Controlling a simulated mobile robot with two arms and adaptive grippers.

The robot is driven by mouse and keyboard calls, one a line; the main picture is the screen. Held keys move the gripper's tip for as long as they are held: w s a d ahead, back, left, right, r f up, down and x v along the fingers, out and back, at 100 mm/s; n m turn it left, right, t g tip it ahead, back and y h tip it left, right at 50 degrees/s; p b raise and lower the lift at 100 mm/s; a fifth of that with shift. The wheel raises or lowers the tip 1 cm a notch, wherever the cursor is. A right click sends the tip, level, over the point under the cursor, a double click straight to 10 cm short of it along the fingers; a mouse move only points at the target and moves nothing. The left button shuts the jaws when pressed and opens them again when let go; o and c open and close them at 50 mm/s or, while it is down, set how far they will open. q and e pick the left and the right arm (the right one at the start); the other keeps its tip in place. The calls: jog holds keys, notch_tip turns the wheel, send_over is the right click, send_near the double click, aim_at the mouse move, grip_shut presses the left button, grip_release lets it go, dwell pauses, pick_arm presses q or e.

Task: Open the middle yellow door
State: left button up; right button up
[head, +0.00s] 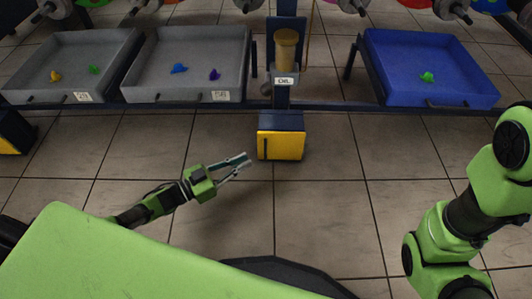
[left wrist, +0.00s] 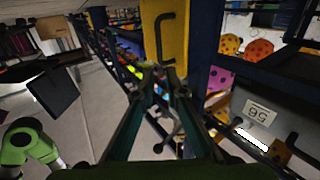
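The middle yellow door (head: 285,147) is the front of a small dark blue box under the centre of the blue frame. It looks shut, with a dark vertical handle (head: 265,149) near its left edge. In the left wrist view the yellow door (left wrist: 178,52) is at the top, with its black handle (left wrist: 159,38) ahead of the fingers. My left gripper (head: 248,164) is open and empty, just left of the door and apart from the handle. It also shows in the left wrist view (left wrist: 159,78). My right arm stands at the right; its gripper is out of view.
Two grey trays (head: 130,97) with small coloured pieces are at the left, and a blue tray (head: 398,100) is at the right. A brown cylinder (head: 286,50) stands above the door. Another yellow box (head: 8,146) is at the far left. The tiled floor around the door is clear.

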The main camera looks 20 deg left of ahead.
aim_at(265, 150)
pick_arm(q)
jog(key=b+x, duration=0.3)
jog(key=x, duration=0.5)
jog(key=shift+w+d+f+b, duration=0.1)
jog(key=shift+w+d+b, duration=0.1)
jog(key=shift+b, duration=0.1)
jog(key=shift+w+d, duration=0.15)
grip_shut()
